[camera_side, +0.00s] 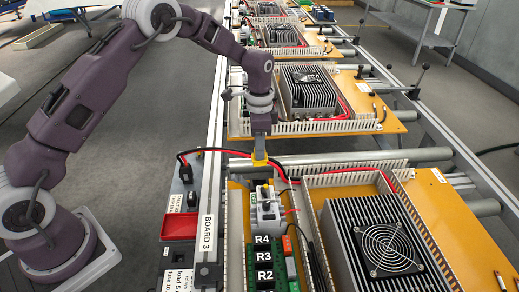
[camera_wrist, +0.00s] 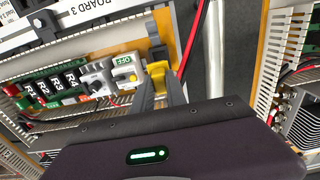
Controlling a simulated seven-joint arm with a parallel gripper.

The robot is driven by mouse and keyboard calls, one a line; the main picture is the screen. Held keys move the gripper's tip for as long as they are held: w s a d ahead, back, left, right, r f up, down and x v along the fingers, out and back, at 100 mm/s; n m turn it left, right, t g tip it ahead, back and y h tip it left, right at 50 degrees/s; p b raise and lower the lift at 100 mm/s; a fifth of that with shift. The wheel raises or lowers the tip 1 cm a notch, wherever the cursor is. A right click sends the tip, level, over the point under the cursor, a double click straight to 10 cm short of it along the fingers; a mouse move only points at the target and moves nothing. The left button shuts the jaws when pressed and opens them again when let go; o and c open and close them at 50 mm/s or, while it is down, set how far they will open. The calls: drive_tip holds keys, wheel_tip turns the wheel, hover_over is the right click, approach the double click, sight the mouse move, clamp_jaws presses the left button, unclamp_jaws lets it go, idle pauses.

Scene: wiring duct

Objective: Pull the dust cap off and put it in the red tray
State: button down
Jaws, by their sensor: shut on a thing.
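My gripper (camera_side: 260,145) points down over the near orange board, at the far end of its row of parts. Its fingers are shut on the yellow dust cap (camera_side: 260,158). In the wrist view, the dust cap (camera_wrist: 157,72) sits between the two fingertips (camera_wrist: 160,84), close to a grey block (camera_wrist: 158,52). I cannot tell whether the cap still touches the part beneath it. The red tray (camera_side: 180,226) lies left of the board, beyond the BOARD 3 rail, and its visible floor looks empty.
A grey switch block (camera_side: 266,208) and the R4, R3, R2 relays (camera_side: 263,256) stand in a row nearer the camera. Red and black cables (camera_side: 235,151) arc close behind and beside my gripper. A finned fan unit (camera_side: 385,240) fills the right of the board.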

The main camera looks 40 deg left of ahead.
drive_tip(key=shift+r, duration=2.4)
drive_tip(key=shift+f, duration=0.1)
drive_tip(key=s+a+f, duration=0.4)
drive_tip(key=a+f, duration=0.4)
drive_tip(key=a, duration=0.2)
hover_over(181, 227)
wheel_tip(181, 227, down, 21)
drive_tip(key=shift+d+r, duration=0.1)
drive_tip(key=shift+r, duration=0.05)
drive_tip(key=shift+f, duration=0.25)
